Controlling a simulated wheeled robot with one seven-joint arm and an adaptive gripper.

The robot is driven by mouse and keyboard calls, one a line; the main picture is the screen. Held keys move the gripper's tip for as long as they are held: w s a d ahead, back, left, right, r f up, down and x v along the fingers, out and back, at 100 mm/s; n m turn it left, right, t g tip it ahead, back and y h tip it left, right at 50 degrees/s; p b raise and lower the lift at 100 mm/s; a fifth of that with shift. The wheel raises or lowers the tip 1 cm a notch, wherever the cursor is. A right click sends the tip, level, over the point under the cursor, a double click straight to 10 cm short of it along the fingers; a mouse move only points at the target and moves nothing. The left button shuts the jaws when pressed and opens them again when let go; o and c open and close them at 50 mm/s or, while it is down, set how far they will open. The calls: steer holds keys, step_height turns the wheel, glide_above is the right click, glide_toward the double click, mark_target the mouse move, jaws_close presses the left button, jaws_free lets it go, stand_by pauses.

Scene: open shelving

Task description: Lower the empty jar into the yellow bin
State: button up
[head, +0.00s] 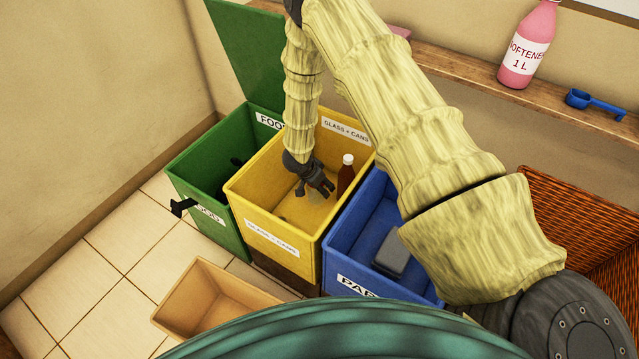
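The yellow bin (262,212), labelled for glass and cans, stands between a green bin and a blue bin. My gripper (315,190) points down inside the yellow bin's opening, below its rim. Its dark fingers look spread apart. A faint pale patch shows around the fingertips, but I cannot make out a clear jar there or whether the fingers touch one. A brown bottle (345,180) with a white cap stands upright in the yellow bin, just right of my gripper.
The green bin (205,180) has its lid raised. The blue bin (345,250) holds a grey block (392,252). A tan open box (205,300) is on the tiled floor in front. A shelf behind carries a pink softener bottle (527,45) and a blue scoop (590,102). A woven basket (575,220) is at right.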

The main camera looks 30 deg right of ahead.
mark_target(310, 187)
steer(key=shift+f+b, duration=0.5)
steer(key=shift+f, duration=0.8)
steer(key=shift+f+b, duration=1.05)
steer(key=shift+f, duration=1.45)
stand_by(2.0)
steer(key=o, duration=1.2)
steer(key=v, duration=1.2)
steer(key=shift+r, duration=0.15)
